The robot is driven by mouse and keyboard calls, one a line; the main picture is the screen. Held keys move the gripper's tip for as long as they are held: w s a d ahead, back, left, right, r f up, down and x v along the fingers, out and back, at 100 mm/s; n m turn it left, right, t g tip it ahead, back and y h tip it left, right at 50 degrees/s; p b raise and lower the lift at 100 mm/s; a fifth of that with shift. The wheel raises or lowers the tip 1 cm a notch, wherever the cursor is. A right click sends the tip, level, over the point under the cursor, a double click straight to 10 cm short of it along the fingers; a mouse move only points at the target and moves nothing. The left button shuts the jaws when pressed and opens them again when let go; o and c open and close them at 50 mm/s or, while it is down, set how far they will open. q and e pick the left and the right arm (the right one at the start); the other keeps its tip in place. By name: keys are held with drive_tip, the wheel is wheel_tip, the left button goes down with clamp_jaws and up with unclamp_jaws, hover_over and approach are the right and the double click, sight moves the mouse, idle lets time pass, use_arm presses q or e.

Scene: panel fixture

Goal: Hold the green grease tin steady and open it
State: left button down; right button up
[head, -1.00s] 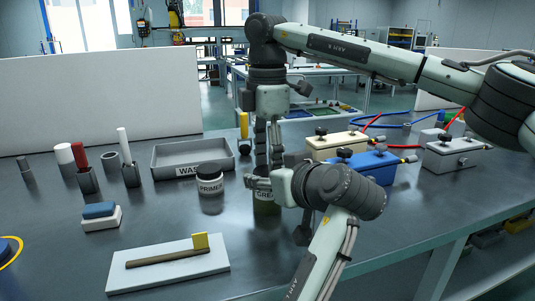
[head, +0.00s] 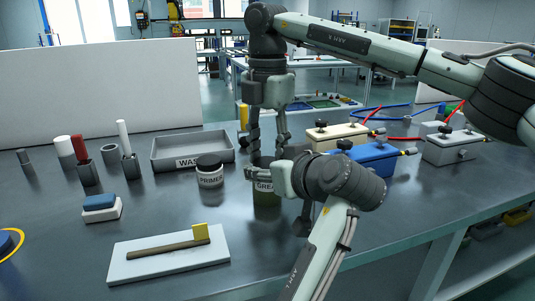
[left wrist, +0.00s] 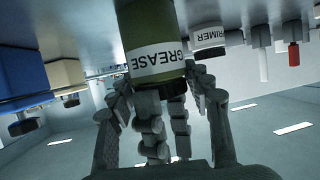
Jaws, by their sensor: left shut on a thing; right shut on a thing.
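The green grease tin (head: 266,199) stands upright on the bench, its white label partly hidden by my left gripper. My left gripper (head: 261,177) comes in low from the front and is shut around the tin's upper body. My right gripper (head: 268,150) points straight down from above, its fingers shut on either side of the dark lid (head: 263,161). The lid is still on or directly over the tin; I cannot tell if it is loose. In the left wrist view the tin (left wrist: 155,35) appears upside down, with ridged fingers around its top end.
A primer jar (head: 210,176) stands close left of the tin, before a grey waste tray (head: 167,166). A blue box (head: 372,160) and a cream box (head: 318,144) stand to the right. A brush lies on a white board (head: 135,272) at front left.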

drive_tip(key=shift+n, duration=0.5)
drive_tip(key=o, duration=1.3)
